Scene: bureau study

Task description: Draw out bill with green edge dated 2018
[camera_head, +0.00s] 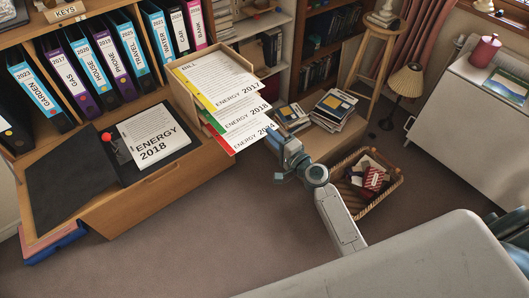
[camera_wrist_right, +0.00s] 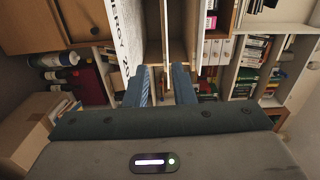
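The bill with the green edge, marked ENERGY 2018 (camera_head: 240,118), lies in the wooden holder (camera_head: 178,97) between the yellow-edged ENERGY 2017 bill (camera_head: 215,83) and the red-edged ENERGY 2014 bill (camera_head: 250,132). The bills overlap, so much of it is hidden. My right gripper (camera_head: 275,143) is just right of the bills' lower ends. In the right wrist view my right gripper (camera_wrist_right: 161,82) has its fingers apart, with nothing clearly held. A printed sheet (camera_wrist_right: 126,42) stands beside the left finger there. My left gripper is not in view.
Another ENERGY 2018 sheet (camera_head: 154,135) lies on a black folder (camera_head: 120,160) on the bureau's desk. Several binders (camera_head: 88,68) line the shelf above. Stacked books (camera_head: 333,108) and a wicker basket (camera_head: 375,190) stand at right. The carpet (camera_head: 215,225) in front is clear.

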